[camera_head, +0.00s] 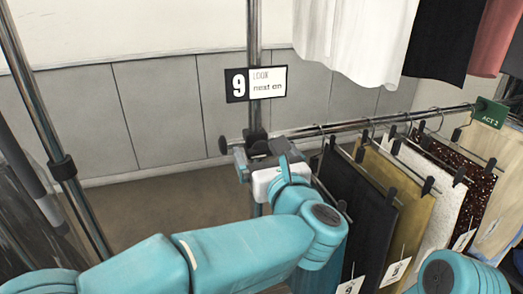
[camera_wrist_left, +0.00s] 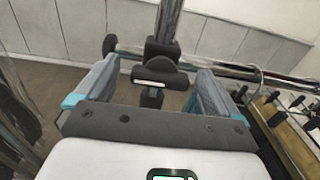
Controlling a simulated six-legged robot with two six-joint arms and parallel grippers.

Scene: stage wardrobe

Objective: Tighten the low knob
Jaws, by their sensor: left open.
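A dark knob (camera_wrist_left: 158,76) with a pale strip across its face sits on the black clamp (camera_wrist_left: 161,49) where the rail meets the upright post. In the head view the knob (camera_head: 258,148) shows just beyond my left gripper (camera_head: 260,160). In the left wrist view my left gripper (camera_wrist_left: 152,90) is open, with one grey finger on each side of the knob and gaps between. Whether the fingertips reach level with the knob is hard to tell. My right gripper is out of view.
A rail-end cap (camera_head: 223,145) sticks out left of the post. Clipped skirts and trousers (camera_head: 410,200) hang from the low rail (camera_head: 350,125) at right. A sign marked 9 (camera_head: 256,84) is on the post. Another upright (camera_head: 50,130) stands at left, with bare floor between.

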